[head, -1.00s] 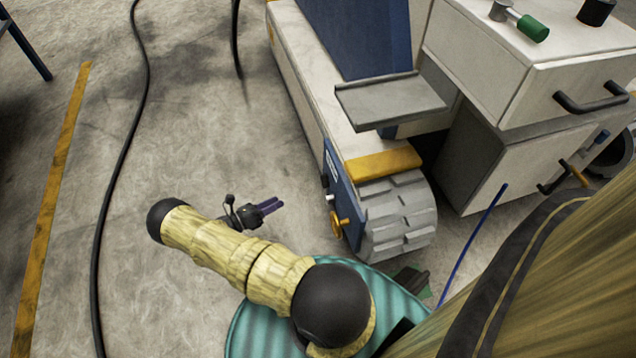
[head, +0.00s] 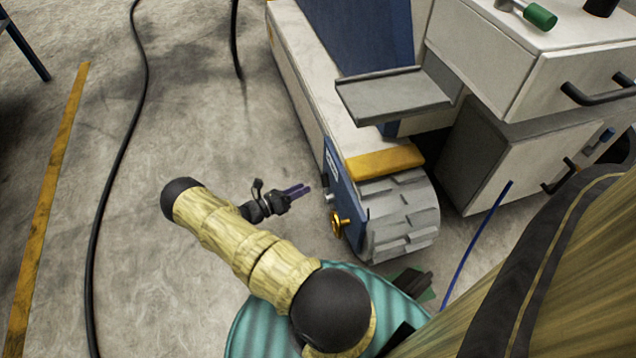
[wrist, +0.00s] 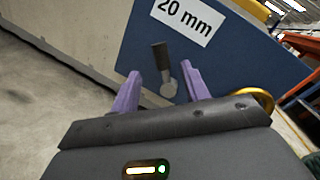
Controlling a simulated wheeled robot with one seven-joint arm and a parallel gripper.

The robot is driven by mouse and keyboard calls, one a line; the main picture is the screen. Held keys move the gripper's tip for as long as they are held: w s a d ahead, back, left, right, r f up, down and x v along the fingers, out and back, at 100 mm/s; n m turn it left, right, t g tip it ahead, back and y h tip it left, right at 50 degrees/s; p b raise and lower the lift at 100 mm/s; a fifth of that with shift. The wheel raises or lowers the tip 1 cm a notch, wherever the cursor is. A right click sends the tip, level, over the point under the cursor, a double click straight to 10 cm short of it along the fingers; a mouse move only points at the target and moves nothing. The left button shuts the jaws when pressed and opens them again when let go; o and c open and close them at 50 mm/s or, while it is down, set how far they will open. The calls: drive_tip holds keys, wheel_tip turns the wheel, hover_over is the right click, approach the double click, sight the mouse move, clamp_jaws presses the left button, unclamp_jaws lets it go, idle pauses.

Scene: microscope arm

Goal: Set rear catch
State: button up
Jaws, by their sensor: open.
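The catch (wrist: 165,72) is a small lever with a dark grip and a metal pivot on a blue panel (wrist: 225,50) marked "20 mm". In the wrist view it stands ahead of my gripper (wrist: 160,85), between the lines of its two purple fingers. The fingers are apart and nothing is held. In the head view my gripper (head: 302,190) points right at the blue panel (head: 343,205), with a gap between fingertips and panel. The catch shows there only as a small metal knob (head: 329,197).
A yellow handwheel (head: 341,222) sticks out just beside the catch; it shows at the right in the wrist view (wrist: 255,97). A grey ribbed wheel (head: 400,215) and a grey shelf (head: 392,97) are close by. A black cable (head: 122,150) lies on the open floor at left.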

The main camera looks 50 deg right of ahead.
sight(326, 186)
drive_tip(key=b+x, duration=0.2)
drive_tip(key=x, duration=0.5)
drive_tip(key=shift+d, duration=0.3)
clamp_jaws()
